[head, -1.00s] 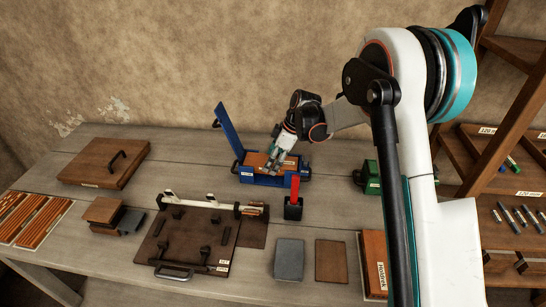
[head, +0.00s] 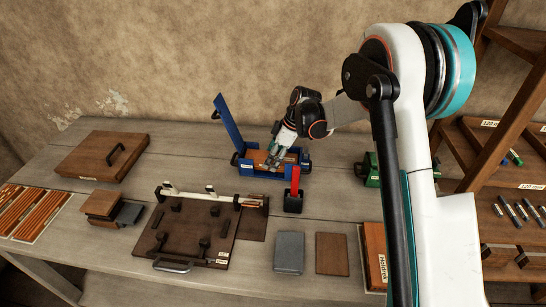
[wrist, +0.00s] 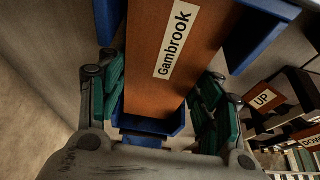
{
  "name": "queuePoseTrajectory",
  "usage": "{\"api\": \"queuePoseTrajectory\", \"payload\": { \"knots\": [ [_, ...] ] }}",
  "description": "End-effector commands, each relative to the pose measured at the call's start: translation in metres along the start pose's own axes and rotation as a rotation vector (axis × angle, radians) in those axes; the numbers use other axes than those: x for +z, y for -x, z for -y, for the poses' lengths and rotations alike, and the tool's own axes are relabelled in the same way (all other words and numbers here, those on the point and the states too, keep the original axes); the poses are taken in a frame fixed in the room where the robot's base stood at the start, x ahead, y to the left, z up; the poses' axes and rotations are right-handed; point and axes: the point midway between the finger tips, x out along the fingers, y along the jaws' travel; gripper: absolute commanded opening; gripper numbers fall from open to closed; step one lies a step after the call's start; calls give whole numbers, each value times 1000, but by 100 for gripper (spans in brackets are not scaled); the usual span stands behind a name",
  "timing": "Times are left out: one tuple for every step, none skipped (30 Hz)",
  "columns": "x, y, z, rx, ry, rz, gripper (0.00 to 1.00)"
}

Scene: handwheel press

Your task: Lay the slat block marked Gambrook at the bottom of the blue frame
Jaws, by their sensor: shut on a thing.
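The slat block marked Gambrook (wrist: 172,50) is orange-brown with a white label, and it fills the middle of the wrist view. In the head view the block (head: 258,157) sits inside the blue frame (head: 262,174), low between its walls. Blue frame walls also show beside the block in the wrist view (wrist: 258,38). My gripper (head: 274,160) is over the frame, pointing down. Its green-padded fingers (wrist: 160,95) stand on both sides of the block, shut on it. The block's underside is hidden, so I cannot tell whether it touches the frame's floor.
A blue lid (head: 228,121) stands raised at the frame's left. A red-handled black holder (head: 293,196) stands close in front. A brown board with clamps (head: 190,235) lies front left. A green device (head: 371,170) is to the right. Bare table lies behind the frame.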

Motion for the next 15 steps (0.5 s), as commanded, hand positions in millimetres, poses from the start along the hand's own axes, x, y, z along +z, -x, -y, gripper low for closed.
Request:
{"api": "queuePoseTrajectory", "payload": {
  "knots": [
    [0,0,0,0,0,0,28],
    [0,0,0,0,0,0,28],
    [0,0,0,0,0,0,28],
    [0,0,0,0,0,0,28],
    [0,0,0,0,0,0,28],
    [0,0,0,0,0,0,28],
    [0,0,0,0,0,0,28],
    [0,0,0,0,0,0,28],
    [0,0,0,0,0,0,28],
    [0,0,0,0,0,0,28],
    [0,-1,0,0,0,0,28],
    [0,-1,0,0,0,0,28],
    [1,-2,0,0,0,0,28],
    [1,-3,0,0,0,0,28],
    [1,-4,0,0,0,0,28]
  ]
}}
